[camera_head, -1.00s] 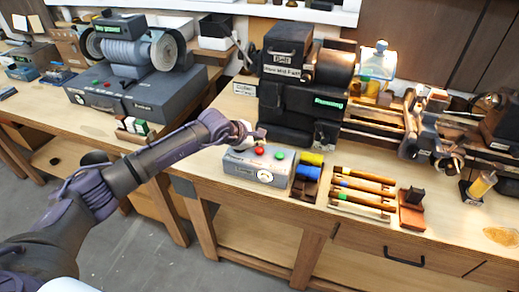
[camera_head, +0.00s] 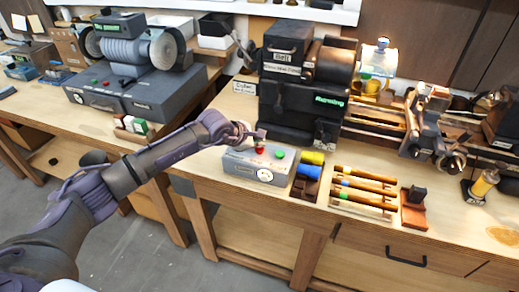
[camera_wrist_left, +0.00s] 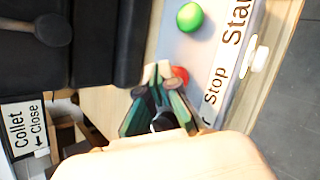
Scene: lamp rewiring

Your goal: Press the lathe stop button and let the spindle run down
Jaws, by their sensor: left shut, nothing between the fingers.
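The grey lathe control box (camera_head: 242,163) sits on the bench front, with a red stop button (camera_head: 259,150), a green start button (camera_head: 279,154) and a round dial (camera_head: 265,175). The lathe (camera_head: 305,105) stands behind it, its green display (camera_head: 330,100) reading "Running". My left gripper (camera_head: 258,138) is shut and empty, its tips just above the red button. In the left wrist view, the fingertips (camera_wrist_left: 158,72) are beside the red button (camera_wrist_left: 180,75), near the "Stop" label (camera_wrist_left: 214,84). I cannot tell whether they touch it. My right gripper is out of view.
A bench grinder (camera_head: 125,50) stands on the left bench. A "Collet Close" label (camera_wrist_left: 27,130) shows in the left wrist view.

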